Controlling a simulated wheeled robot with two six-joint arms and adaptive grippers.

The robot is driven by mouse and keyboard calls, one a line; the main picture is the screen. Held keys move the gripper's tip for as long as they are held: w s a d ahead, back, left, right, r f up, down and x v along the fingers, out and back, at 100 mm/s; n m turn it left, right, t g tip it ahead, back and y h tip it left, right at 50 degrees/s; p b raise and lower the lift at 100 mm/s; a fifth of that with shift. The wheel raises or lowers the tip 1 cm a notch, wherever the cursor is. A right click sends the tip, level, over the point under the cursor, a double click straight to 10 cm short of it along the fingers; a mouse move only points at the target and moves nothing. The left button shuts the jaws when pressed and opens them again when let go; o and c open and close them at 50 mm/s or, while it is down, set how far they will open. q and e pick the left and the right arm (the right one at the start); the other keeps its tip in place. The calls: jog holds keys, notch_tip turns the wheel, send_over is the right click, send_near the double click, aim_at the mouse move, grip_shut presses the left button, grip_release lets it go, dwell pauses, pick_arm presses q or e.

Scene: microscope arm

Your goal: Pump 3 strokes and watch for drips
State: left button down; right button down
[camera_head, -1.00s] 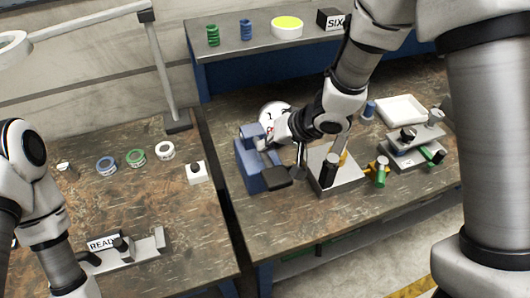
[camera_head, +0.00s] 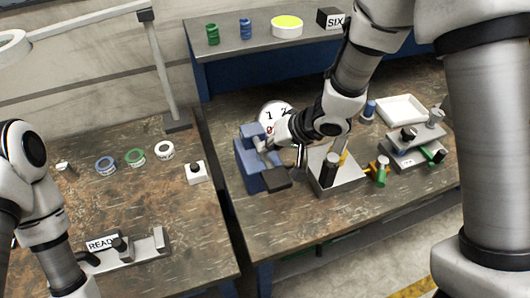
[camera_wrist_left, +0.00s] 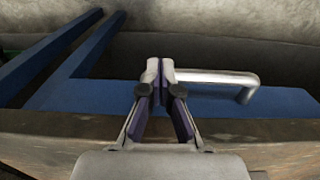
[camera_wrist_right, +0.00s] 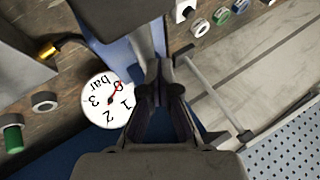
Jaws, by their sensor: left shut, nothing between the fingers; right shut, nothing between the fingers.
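The blue pump body (camera_head: 250,165) stands on the right-hand bench, with a dark pad (camera_head: 275,179) at its front. A white round gauge (camera_head: 270,112) stands behind it, partly hidden by my right arm. In the right wrist view the gauge (camera_wrist_right: 107,101) reads "bar" and its red needle points near the 0. My right gripper (camera_wrist_right: 160,68) is shut and empty, with its tips close to a grey lever (camera_wrist_right: 145,35); I cannot tell if they touch. My left gripper (camera_wrist_left: 160,70) is shut and empty beside a metal handle (camera_wrist_left: 220,77). No drips can be made out.
A metal plate with a black knob (camera_head: 329,172), a white tray (camera_head: 402,109) and a green-handled valve (camera_head: 382,172) stand right of the pump. Tape rings (camera_head: 135,157) and a "READY" fixture (camera_head: 125,250) are on the left bench. A gap separates the benches.

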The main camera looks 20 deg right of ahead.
jog(key=shift+s+f+b, duration=0.15)
jog(key=shift+f+b, duration=0.3)
jog(key=shift+f, duration=0.3)
dwell(0.3)
dwell(0.4)
jog(key=shift+w+r+p, duration=0.15)
jog(key=shift+r+p, duration=0.65)
jog(key=shift+p, duration=0.4)
jog(key=shift+w+r+p, duration=0.1)
jog(key=shift+r+p, duration=0.7)
jog(key=shift+p, duration=0.4)
jog(key=r+p, duration=0.1)
jog(key=p, duration=0.1)
jog(key=r+p, duration=0.4)
jog(key=shift+w+p, duration=0.35)
jog(key=shift+w, duration=0.05)
dwell(0.8)
